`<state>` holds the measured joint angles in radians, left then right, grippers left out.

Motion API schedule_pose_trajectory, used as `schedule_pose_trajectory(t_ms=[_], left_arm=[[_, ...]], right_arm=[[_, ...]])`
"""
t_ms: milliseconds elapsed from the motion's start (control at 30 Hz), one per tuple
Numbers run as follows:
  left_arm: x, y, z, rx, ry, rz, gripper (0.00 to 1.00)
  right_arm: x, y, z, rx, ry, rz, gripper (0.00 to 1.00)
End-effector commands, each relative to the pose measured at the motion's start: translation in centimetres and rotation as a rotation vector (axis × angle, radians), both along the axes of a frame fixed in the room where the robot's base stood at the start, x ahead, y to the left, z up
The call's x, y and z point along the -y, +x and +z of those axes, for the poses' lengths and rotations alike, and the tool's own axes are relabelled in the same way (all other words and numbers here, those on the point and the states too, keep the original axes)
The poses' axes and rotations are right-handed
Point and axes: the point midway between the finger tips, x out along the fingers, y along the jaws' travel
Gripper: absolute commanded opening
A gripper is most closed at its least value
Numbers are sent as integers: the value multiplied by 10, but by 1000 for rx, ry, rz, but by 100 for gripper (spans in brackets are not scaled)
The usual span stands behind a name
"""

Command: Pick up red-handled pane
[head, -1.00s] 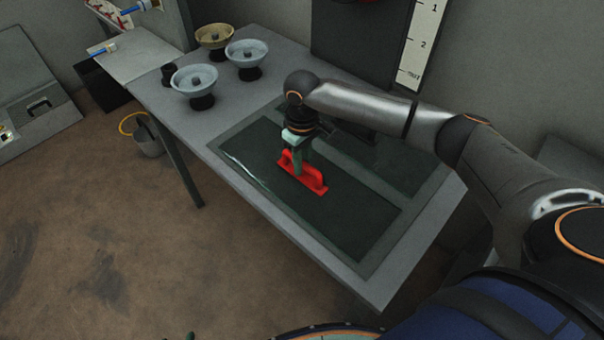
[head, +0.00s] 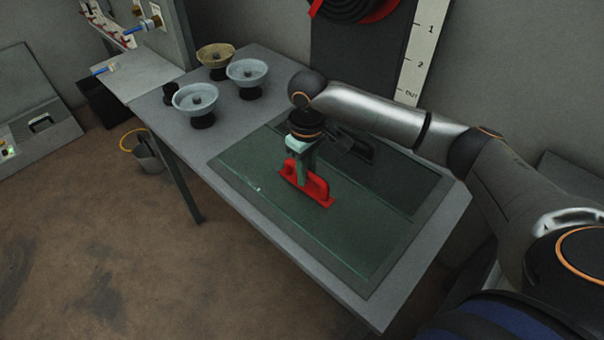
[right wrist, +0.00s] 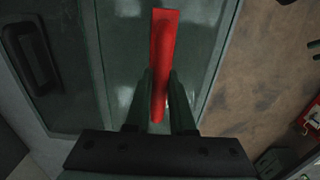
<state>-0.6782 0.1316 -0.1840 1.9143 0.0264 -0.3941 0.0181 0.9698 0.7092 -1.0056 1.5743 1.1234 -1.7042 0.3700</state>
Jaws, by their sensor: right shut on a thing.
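The red handle (head: 320,192) stands on a greenish glass pane (head: 345,235) over the table's front half. My right gripper (head: 302,174) points down from above and is shut on the red handle. In the right wrist view, its two dark fingers (right wrist: 162,100) lie on either side of the red handle (right wrist: 163,40). The pane seems slightly raised off the table, its far edge covering the grey divider strip; the exact gap cannot be told. My left gripper is not in view.
A dark pane with a black handle (head: 355,148) lies behind the glass pane; the handle also shows in the right wrist view (right wrist: 34,55). Several suction-cup-like bowls (head: 247,72) stand at the table's (head: 165,115) left end. A bucket (head: 149,158) stands on the floor.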

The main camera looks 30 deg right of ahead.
Motion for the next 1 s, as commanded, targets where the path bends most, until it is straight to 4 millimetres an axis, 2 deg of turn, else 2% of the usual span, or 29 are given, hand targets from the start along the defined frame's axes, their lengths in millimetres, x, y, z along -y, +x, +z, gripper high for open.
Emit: schedule_pose_trajectory(t_ms=[33,267,700,1000], left_arm=[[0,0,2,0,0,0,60],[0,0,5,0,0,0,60],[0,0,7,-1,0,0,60],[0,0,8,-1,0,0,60]], right_arm=[[1,-5,11,8,3,0,0],[3,-34,44,7,1,1,0],[8,-94,68,6,1,0,0],[9,-115,78,6,2,-4,0]])
